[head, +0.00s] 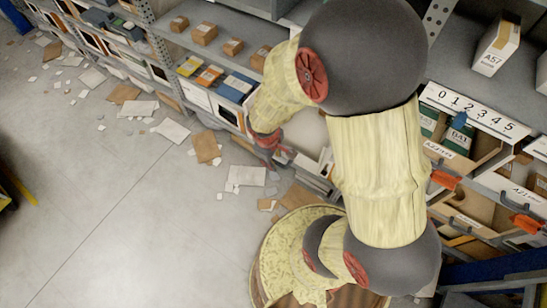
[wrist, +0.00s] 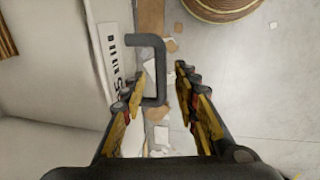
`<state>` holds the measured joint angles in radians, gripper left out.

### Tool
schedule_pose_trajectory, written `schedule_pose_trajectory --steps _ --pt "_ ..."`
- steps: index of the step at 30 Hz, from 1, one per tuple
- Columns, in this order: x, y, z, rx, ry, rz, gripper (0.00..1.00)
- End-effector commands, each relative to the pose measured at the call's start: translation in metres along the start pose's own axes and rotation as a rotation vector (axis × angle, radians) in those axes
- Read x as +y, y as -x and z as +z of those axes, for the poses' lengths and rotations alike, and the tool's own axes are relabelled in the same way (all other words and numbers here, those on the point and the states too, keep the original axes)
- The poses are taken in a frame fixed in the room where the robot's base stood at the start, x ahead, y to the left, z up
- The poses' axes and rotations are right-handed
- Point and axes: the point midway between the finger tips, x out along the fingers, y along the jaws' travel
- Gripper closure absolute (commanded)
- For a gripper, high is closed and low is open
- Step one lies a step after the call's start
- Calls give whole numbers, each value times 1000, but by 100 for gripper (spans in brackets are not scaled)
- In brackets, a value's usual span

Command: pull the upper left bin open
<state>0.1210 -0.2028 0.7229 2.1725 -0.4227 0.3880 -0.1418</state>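In the wrist view, a pale bin front (wrist: 75,70) with a printed label (wrist: 113,62) fills the left side. A dark grey bar handle (wrist: 161,70) stands out from it. My gripper (wrist: 160,80) is open, with one finger on each side of the handle; I see no clear contact. In the head view, my gripper (head: 278,145) is low at the rack front, partly hidden by my arm. My arm covers much of the rack's middle, so I cannot tell which bin there is the upper left one.
Bins (head: 525,195) with orange tags and handles sit at the right, below a numbered strip (head: 475,110). Small cartons (head: 205,33) stand on the shelf at the upper left. Papers and cardboard (head: 173,130) litter the floor, which is otherwise open at the left.

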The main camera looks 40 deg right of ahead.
Motion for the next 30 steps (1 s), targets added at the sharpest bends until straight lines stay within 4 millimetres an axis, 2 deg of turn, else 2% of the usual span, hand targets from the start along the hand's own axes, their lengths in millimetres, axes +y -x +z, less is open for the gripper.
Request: schedule_pose_trajectory --steps 8,11,21,25,30 --pt "1 7 -1 2 0 2 70" --pt "1 20 -1 3 0 2 70" --pt "0 88 -1 4 1 3 70" --pt "0 106 -1 3 -1 2 70" --pt "0 118 0 0 0 0 70"
